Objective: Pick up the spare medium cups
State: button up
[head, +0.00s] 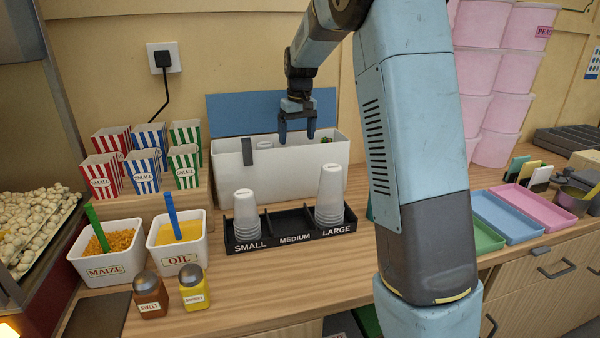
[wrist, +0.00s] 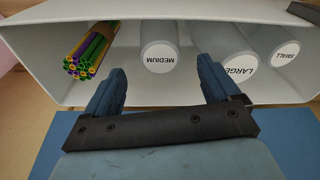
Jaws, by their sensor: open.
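The spare medium cups (wrist: 159,42) are a pale stack in a white box (head: 300,172); the round end labelled MEDIUM faces the wrist camera. My gripper (head: 297,132) points down over the open box. In the wrist view my gripper (wrist: 162,78) is open and empty, with its fingers to either side of the medium stack's labelled end and apart from it. How far the fingertips are above the stack I cannot tell. In the head view the box's front wall hides most of its contents.
In the box, straws (wrist: 90,50) lie left of the medium stack, LARGE (wrist: 238,62) and SMALL (wrist: 284,54) stacks right. The blue lid (head: 235,112) stands open behind. In front, a black holder (head: 290,236) has small and large cups; its MEDIUM slot is empty.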

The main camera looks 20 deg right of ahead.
jog(key=shift+w+a+f, duration=0.1)
jog(key=shift+w+f, duration=0.1)
jog(key=shift+f, duration=1.25)
jog(key=shift+w+f, duration=0.15)
jog(key=shift+f, duration=1.25)
jog(key=c, duration=1.5)
